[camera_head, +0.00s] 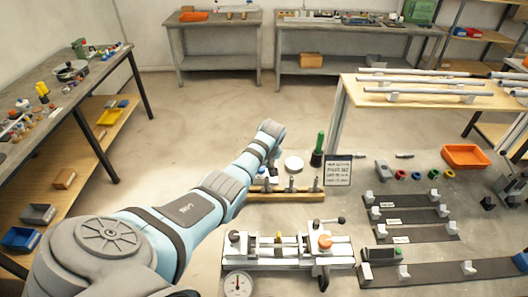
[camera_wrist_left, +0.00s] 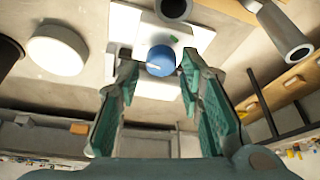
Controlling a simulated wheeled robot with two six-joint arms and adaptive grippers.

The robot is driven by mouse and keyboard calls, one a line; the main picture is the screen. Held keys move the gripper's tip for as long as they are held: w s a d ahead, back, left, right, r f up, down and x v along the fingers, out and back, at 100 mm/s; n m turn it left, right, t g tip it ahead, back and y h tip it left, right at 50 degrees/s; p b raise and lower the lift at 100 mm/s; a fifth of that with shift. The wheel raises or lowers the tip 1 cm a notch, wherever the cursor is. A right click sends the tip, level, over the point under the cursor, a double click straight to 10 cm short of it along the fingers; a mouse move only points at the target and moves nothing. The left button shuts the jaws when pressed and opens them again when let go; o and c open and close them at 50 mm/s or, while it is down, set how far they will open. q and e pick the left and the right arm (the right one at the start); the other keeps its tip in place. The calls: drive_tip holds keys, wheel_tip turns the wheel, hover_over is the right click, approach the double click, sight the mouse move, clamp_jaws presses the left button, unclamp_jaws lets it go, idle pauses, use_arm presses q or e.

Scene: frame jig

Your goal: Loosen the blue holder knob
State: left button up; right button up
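The blue holder knob (camera_wrist_left: 161,60) shows in the left wrist view in front of a white plate (camera_wrist_left: 196,38). A small white mark is on its face. My left gripper (camera_wrist_left: 157,72) is open, with one teal-padded finger on each side of the knob in the picture. I see gaps beside the knob; I cannot tell how deep it sits between the fingertips. My right gripper is in neither view.
In the wrist view, a white round piece (camera_wrist_left: 57,53) and a grey tube (camera_wrist_left: 285,36) flank the knob. In the head view, a wooden rack (camera_head: 285,197) with several pegs, a clamp jig (camera_head: 288,262) with an orange knob (camera_head: 325,241) and a sign (camera_head: 338,170) are near the arm.

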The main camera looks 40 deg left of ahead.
use_arm(q)
drive_tip(key=v, duration=1)
drive_tip(key=shift+r, duration=0.2)
drive_tip(key=shift+s, duration=0.15)
drive_tip(key=shift+d, duration=0.15)
